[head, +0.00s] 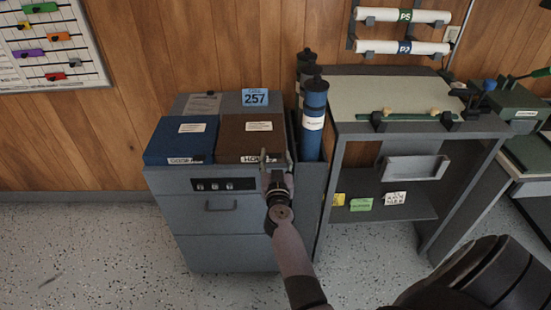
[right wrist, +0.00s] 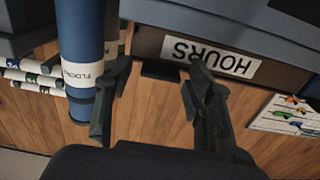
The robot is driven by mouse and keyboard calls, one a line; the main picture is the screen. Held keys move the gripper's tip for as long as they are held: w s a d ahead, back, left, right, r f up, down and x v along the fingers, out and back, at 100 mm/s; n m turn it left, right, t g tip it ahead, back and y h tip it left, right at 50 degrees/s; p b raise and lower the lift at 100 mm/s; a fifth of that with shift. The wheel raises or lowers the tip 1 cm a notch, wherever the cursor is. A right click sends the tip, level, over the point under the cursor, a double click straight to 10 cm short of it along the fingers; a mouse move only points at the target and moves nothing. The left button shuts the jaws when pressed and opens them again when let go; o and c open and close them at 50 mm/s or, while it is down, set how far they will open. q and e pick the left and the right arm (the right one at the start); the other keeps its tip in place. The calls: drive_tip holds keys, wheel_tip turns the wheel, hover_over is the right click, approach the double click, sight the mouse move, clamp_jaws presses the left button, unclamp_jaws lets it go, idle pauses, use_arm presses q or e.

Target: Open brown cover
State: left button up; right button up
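The brown cover (head: 233,138) lies flat and shut on top of the grey cabinet, to the right of the blue cover (head: 172,141). Its front edge (right wrist: 149,42) and HOURS label show upside down in the right wrist view. My right gripper (head: 277,163) is at the cover's front right corner, hiding part of its label in the head view. In the right wrist view its fingers (right wrist: 160,76) are apart, with a small dark tab (right wrist: 160,71) under the cover's edge between them. I cannot tell whether they touch it. My left gripper is out of view.
A blue 257 sign (head: 255,97) stands behind the cover. The floor (head: 100,255) at the left is clear.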

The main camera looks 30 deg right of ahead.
clamp_jaws()
idle(0.4)
